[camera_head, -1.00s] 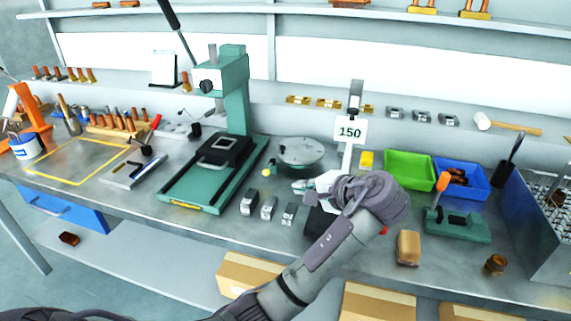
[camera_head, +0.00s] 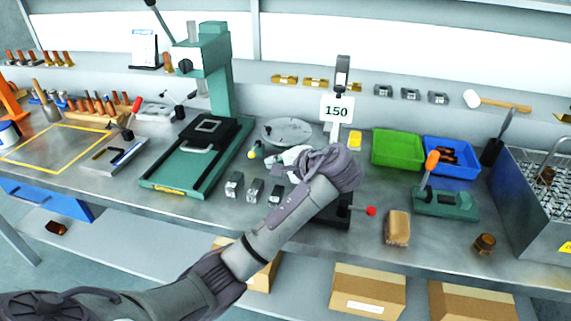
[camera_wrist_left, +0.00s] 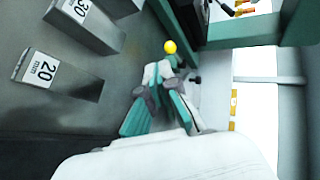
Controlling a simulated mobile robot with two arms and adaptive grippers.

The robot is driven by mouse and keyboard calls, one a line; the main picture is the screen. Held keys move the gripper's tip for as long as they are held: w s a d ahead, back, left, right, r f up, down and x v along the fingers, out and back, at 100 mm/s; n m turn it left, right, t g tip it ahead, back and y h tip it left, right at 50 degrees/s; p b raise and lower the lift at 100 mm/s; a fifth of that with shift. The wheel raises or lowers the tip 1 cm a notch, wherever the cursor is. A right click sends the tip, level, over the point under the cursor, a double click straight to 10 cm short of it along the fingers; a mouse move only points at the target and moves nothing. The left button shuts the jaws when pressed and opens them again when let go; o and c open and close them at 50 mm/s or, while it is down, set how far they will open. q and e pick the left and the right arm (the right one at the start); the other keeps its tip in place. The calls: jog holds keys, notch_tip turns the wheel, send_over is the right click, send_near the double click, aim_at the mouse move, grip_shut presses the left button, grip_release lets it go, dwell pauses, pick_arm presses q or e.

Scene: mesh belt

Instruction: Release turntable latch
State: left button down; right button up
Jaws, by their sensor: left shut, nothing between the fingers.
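The turntable is a round grey disc (camera_head: 290,130) on the bench in the head view. A small yellow knob (camera_head: 251,155), seemingly its latch handle, stands at its left front edge. The yellow knob also shows in the left wrist view (camera_wrist_left: 170,46), just beyond my fingertips. My left gripper (camera_head: 278,161) is shut and empty, low in front of the turntable and right of the knob. In the left wrist view my left gripper (camera_wrist_left: 168,72) shows its fingers together, apparently close to the knob; contact cannot be told. The latch's lower part is hidden. My right gripper is out of view.
Steel gauge blocks (camera_head: 254,190) stand in front of the turntable; a block marked 20 (camera_wrist_left: 55,75) is left in the wrist view. A green press (camera_head: 208,70) stands left. A 150 sign (camera_head: 337,109), a green bin (camera_head: 397,149) and a blue bin (camera_head: 480,165) are right.

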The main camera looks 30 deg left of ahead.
aim_at(255, 150)
pick_arm(q)
jog(key=x, duration=0.2)
jog(key=r+x, duration=0.1)
jog(key=x, duration=0.2)
jog(key=shift+w+a+f, duration=0.15)
jog(key=shift+a+f, duration=0.05)
jog(key=shift+a, duration=0.25)
jog(key=shift+w+a+f, duration=0.1)
jog(key=shift+w+a, duration=0.05)
jog(key=shift+a, duration=0.3)
jog(key=shift+p, duration=0.35)
